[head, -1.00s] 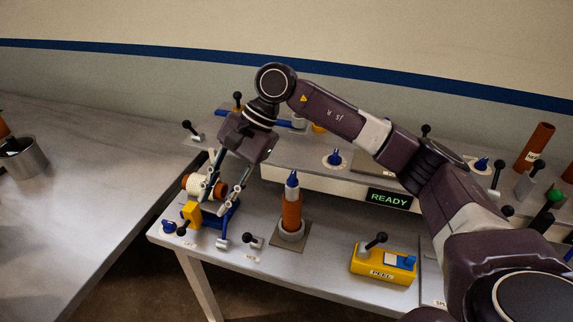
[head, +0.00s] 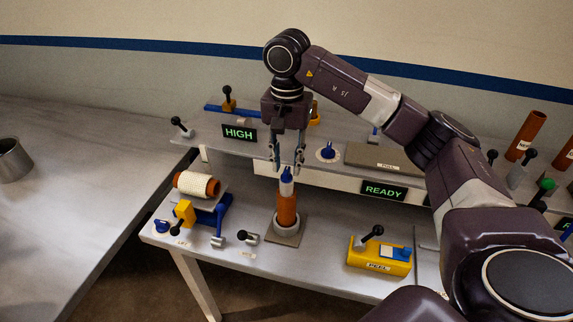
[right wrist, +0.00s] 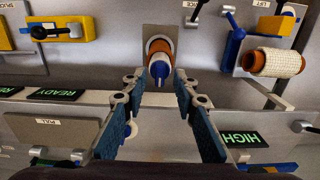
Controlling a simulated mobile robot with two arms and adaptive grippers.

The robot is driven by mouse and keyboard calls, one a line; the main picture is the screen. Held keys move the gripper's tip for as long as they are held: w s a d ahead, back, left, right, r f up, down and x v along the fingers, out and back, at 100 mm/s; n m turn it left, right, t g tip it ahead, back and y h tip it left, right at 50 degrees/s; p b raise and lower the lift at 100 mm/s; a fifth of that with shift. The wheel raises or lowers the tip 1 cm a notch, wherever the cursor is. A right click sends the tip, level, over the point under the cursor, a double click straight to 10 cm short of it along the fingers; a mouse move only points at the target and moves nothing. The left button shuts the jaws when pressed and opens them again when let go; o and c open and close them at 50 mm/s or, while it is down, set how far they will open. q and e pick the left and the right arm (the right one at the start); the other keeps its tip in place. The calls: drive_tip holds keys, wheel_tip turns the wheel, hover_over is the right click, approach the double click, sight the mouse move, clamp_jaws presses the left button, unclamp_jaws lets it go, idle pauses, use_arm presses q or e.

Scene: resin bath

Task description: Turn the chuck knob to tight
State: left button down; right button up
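I cannot read which blue knob is the chuck knob. One blue knob (head: 162,226) is at the front-left bench corner, by the white-wound spool (head: 197,184). Another blue knob (head: 328,152) is on the raised shelf. An upright orange tube (head: 287,208) stands in a grey round holder (head: 291,229), topped by a white collar and blue tip (head: 287,174). My right gripper (head: 287,168) points down over this tip, fingers apart and empty. In the right wrist view the blue tip (right wrist: 160,71) lies between the open fingers (right wrist: 158,80); contact cannot be told. My left gripper is out of view.
A short black-knobbed lever (head: 248,238) stands beside the holder. A yellow block (head: 380,257) with another lever is front right. The shelf with HIGH (head: 239,133) and READY (head: 384,191) displays runs behind. The left table (head: 80,200) is mostly bare.

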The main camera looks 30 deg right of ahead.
drive_tip(key=shift+f, duration=0.8)
drive_tip(key=shift+c, duration=0.3)
clamp_jaws()
